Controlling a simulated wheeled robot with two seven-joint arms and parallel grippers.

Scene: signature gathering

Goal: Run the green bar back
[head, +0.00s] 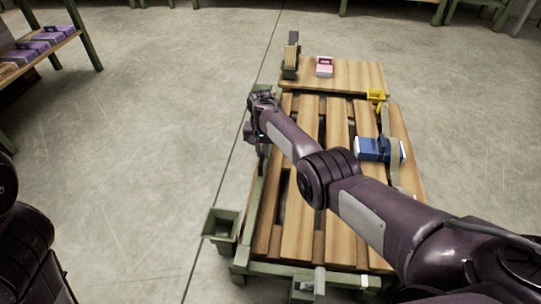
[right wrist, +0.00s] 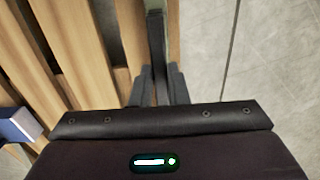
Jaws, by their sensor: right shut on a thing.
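My right gripper (head: 261,146) is at the left edge of the slatted wooden table, partly hidden by its own wrist. In the right wrist view its fingers (right wrist: 157,88) are closed around a narrow dark bar (right wrist: 157,45) that stretches away from them. This bar looks dark grey here, and I cannot tell its full length. A green strip (right wrist: 174,32) runs beside it along the table's edge. In the head view a green rail (head: 253,205) lines the table's left side. My left gripper is out of view; only part of that arm shows at the lower left.
A blue-and-white box (head: 372,149) lies under a grey strap on the right. A pink box (head: 324,67), a green block with an upright piece (head: 290,62) and a yellow holder (head: 376,95) sit at the back. A green bin (head: 221,226) stands at the front left.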

